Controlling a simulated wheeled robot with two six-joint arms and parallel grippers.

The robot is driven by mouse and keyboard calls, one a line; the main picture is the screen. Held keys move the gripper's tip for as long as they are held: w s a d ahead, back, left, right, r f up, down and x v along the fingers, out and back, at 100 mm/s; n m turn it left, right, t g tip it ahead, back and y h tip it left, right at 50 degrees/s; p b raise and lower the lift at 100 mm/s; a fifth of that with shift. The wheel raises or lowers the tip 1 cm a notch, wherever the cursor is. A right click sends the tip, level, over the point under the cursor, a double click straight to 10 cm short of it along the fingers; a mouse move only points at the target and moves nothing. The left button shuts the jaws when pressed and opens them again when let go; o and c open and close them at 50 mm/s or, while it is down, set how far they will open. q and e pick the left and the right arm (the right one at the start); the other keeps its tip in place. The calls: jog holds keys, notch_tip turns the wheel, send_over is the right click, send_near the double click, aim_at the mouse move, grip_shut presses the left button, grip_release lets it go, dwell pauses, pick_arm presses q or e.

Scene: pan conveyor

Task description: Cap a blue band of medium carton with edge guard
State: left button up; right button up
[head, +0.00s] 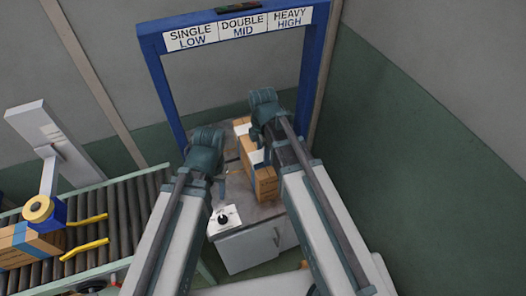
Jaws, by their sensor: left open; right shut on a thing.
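A tan carton (266,182) stands on the grey worktop under the blue frame. White and blue patches show by it, partly behind my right arm, and I cannot tell whether they are a band or an edge guard. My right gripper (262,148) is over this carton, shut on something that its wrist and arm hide. My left gripper (220,188) is open and empty, left of the carton. Another tan carton (22,252) with a blue band lies on the roller conveyor at the far left.
The blue frame (156,88) with SINGLE LOW, DOUBLE MID and HEAVY HIGH signs surrounds the work area. A white plate with a black knob (223,217) sits on the worktop's near left edge. The roller conveyor (130,205) carries yellow rails. A green wall closes the right.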

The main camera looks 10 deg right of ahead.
jog(key=shift+f+b, duration=1.55)
jog(key=o, duration=1.4)
jog(key=shift+r, duration=0.2)
notch_tip(320, 180, up, 14)
jog(key=p, duration=1.4)
jog(key=shift+f, duration=0.25)
